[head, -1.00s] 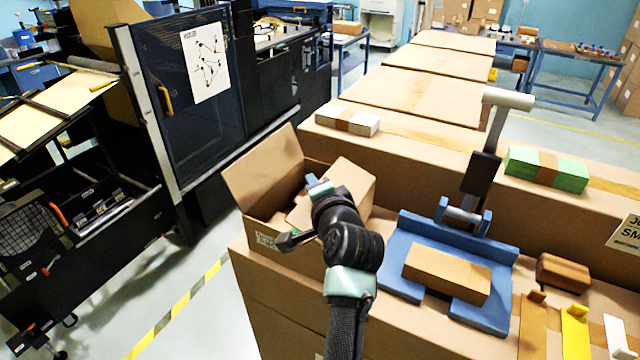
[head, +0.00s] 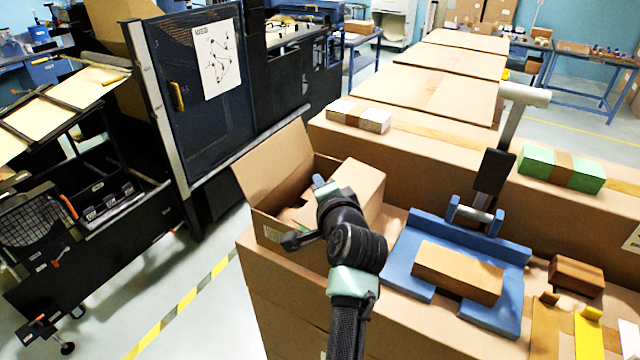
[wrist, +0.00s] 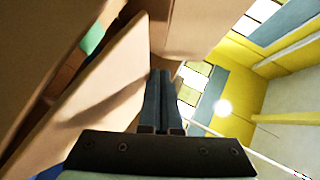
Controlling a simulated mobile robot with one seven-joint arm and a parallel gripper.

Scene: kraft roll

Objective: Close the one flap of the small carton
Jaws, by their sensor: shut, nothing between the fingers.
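The small open carton (head: 262,226) stands at the left end of the large cardboard stack in the head view. A tall panel, which looks like a flap (head: 272,163), stands up and leans outward on its left. Another brown panel (head: 362,185) shows on its right behind my arm; I cannot tell how it joins the carton. My gripper is mostly hidden by my wrist in the head view. In the wrist view my gripper (wrist: 161,76) is shut and empty, its fingertips close beside a tilted cardboard panel (wrist: 100,92); contact is unclear. Something green (wrist: 96,36) shows behind that panel.
A blue fixture (head: 408,262) holding a brown block (head: 458,272) stands right of my arm. A dark brown block (head: 576,274) lies further right. White (head: 358,115) and green (head: 562,168) banded stacks lie behind. Floor opens left of the cardboard stack.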

